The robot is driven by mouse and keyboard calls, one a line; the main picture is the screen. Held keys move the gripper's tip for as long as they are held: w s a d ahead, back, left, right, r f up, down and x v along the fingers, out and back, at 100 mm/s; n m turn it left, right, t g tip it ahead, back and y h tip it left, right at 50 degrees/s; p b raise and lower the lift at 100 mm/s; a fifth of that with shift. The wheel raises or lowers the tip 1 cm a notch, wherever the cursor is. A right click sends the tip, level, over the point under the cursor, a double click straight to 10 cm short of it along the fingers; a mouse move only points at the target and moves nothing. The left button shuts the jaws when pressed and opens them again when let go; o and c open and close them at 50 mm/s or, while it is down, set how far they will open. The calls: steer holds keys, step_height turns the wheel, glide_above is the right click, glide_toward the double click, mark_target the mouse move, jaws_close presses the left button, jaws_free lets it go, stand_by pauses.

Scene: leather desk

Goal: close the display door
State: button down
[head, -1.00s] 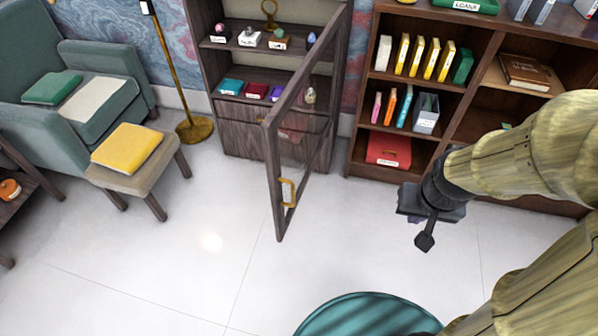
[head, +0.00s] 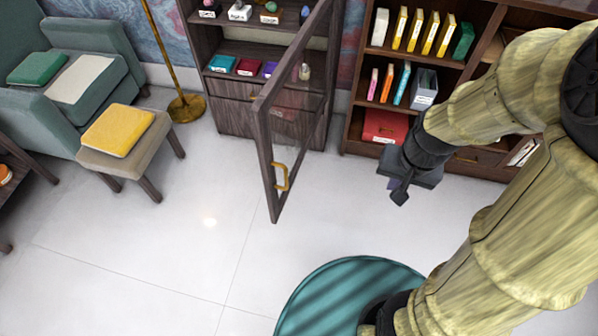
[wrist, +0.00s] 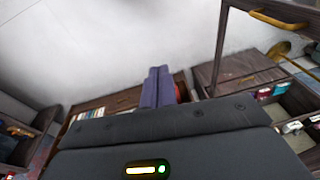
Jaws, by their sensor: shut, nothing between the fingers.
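The display door (head: 267,166) is a dark wood frame with a glass pane, hinged on the right side of the display cabinet (head: 236,118). It stands wide open, swung out toward me. Its brass handle (head: 281,177) is low on the free edge. My gripper (head: 400,195) is shut and empty, to the right of the door and apart from it, in front of the bookshelf. In the wrist view the shut fingers (wrist: 156,88) show in the middle, and the door frame (wrist: 222,45) with its brass handle (wrist: 278,20) is at the upper right.
A bookshelf (head: 362,100) with books and a red box (head: 385,126) stands right of the cabinet. A stool with a yellow cushion (head: 118,130), a green armchair (head: 85,85) and a brass lamp (head: 187,108) are at left. The pale floor (head: 190,240) before the door is clear.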

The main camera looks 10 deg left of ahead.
steer(key=w+a+f+m+g+y+p, duration=0.1)
steer(key=w+a+f+m+y, duration=0.6)
steer(key=m, duration=0.9)
steer(key=w+a+y+p, duration=0.1)
steer(key=a, duration=0.2)
steer(key=shift+a+g, duration=0.3)
steer(key=shift+g, duration=0.1)
steer(key=a+f, duration=0.7)
steer(key=a, duration=0.4)
steer(key=shift+a, duration=0.1)
